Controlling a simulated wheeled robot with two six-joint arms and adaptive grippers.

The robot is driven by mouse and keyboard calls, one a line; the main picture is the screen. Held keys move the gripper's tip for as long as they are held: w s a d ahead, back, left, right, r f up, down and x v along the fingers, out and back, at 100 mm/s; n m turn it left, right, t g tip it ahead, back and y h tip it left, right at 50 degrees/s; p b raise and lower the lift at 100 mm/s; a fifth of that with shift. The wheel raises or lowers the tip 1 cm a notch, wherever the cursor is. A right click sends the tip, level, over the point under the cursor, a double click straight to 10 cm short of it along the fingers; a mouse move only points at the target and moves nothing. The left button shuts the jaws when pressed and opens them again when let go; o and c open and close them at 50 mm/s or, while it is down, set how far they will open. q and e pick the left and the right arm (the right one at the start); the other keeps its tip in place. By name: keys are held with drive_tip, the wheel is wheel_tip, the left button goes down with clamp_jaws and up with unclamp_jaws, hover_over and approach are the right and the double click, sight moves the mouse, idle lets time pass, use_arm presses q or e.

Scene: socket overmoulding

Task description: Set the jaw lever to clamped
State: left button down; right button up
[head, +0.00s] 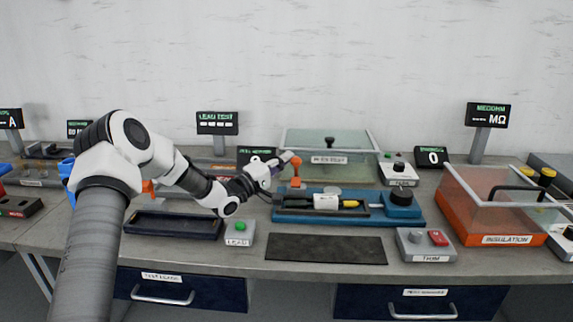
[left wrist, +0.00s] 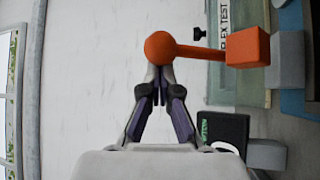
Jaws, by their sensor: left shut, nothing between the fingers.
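The jaw lever (head: 296,170) is orange with a ball knob, and stands upright at the left rear of the blue fixture (head: 290,217). In the left wrist view the lever (left wrist: 200,50) runs from its round knob to an orange block. My left gripper (head: 287,157) is beside the knob, on its left. In the left wrist view the closed fingertips (left wrist: 160,78) are right at the knob, with nothing between them; I cannot tell whether they touch it. A white part and a yellow-tipped black piece (head: 350,204) lie in the fixture. My right gripper is out of view.
A clear-lidded flex test box (head: 330,142) stands behind the fixture. A dark mat (head: 325,249) lies in front of it, with a green-button box (head: 240,232) to the left and a torque box (head: 423,245) to the right. An orange insulation box (head: 490,215) stands farther right.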

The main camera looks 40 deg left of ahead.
use_arm(q)
drive_tip(key=shift+s+d+f+m+t+h+b, duration=0.35)
drive_tip(key=shift+s+d+f+m+h+b, duration=0.15)
drive_tip(key=shift+s+f+m+b, duration=0.3)
drive_tip(key=shift+s+d+f+m+t+h+b, duration=0.35)
drive_tip(key=shift+s+f+m+h+b, duration=0.2)
drive_tip(key=shift+b, duration=0.35)
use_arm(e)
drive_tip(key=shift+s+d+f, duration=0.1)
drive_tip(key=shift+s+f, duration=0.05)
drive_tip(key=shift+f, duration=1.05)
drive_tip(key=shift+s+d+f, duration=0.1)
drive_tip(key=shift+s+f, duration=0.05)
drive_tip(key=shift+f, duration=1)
